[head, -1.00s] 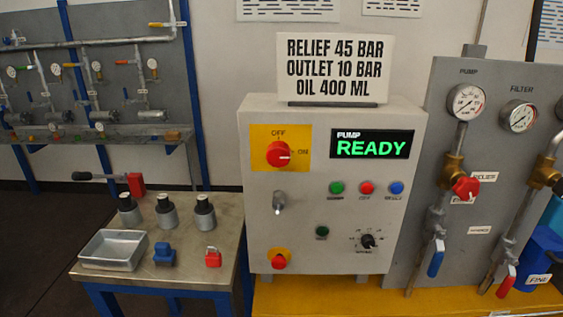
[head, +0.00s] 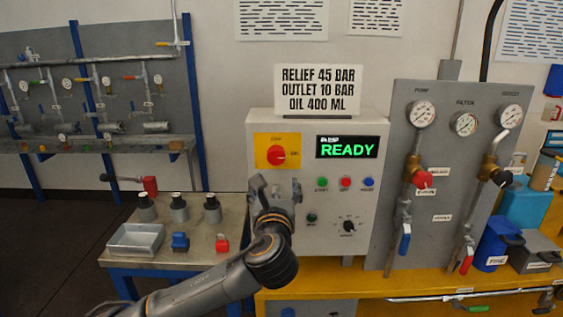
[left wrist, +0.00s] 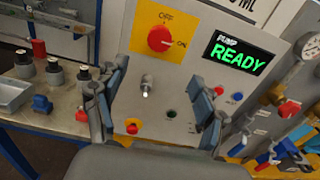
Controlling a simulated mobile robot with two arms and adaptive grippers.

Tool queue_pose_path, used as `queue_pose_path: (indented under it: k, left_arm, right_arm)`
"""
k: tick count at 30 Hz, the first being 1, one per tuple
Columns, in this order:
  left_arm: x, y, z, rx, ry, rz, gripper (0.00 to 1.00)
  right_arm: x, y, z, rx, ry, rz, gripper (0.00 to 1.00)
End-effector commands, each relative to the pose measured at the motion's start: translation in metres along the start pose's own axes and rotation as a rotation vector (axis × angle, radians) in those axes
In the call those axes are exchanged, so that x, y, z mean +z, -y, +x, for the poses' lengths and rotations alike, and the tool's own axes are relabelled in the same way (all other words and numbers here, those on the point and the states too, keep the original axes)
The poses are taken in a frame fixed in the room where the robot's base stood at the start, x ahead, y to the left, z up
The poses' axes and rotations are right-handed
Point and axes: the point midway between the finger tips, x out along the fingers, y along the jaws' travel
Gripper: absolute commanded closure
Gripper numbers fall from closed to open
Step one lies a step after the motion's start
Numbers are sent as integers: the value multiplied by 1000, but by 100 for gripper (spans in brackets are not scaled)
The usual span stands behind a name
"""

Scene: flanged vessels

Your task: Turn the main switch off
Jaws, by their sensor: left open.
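The main switch is a red rotary knob (head: 277,155) on a yellow plate with OFF at the top and ON at the right, on the grey control box (head: 262,127). It shows larger in the left wrist view (left wrist: 160,39), with its white mark pointing toward ON. The display (head: 347,148) reads READY. My left gripper (head: 278,186) is in front of the box, below the switch and apart from it. In the left wrist view its two fingers (left wrist: 160,95) are spread with nothing between them; the knob is beyond and above them. My right gripper is not in view.
Below the switch are a metal toggle (left wrist: 147,84) and a red button (left wrist: 132,126). Green, red and blue buttons (head: 345,183) sit under the display. A gauge panel (head: 440,215) stands at right. A table (head: 240,215) with a tray and fittings stands at left.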

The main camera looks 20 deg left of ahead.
Motion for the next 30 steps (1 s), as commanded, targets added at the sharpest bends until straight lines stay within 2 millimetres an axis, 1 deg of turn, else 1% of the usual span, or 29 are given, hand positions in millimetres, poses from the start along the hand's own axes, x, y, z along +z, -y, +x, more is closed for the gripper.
queue_pose_path:
  k: [2, 5, 11, 15, 21, 24, 30]
  left_arm:
    - [3, -1, 3, 3, 5, 12, 29]
    - [4, -1, 15, 5, 4, 12, 29]
    - [4, -1, 54, 4, 2, 9, 29]
    - [4, -1, 81, 5, 1, 8, 29]
    - [4, -1, 113, 3, 2, 7, 29]
    - [4, 0, 124, 2, 3, 7, 29]
    - [2, 0, 135, 0, 3, 6, 29]
  right_arm:
    - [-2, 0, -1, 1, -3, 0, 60]
    - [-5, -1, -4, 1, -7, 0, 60]
    - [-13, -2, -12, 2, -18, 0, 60]
    - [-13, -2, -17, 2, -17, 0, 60]
    - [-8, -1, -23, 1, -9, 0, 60]
    - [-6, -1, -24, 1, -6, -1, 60]
    - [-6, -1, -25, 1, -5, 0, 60]
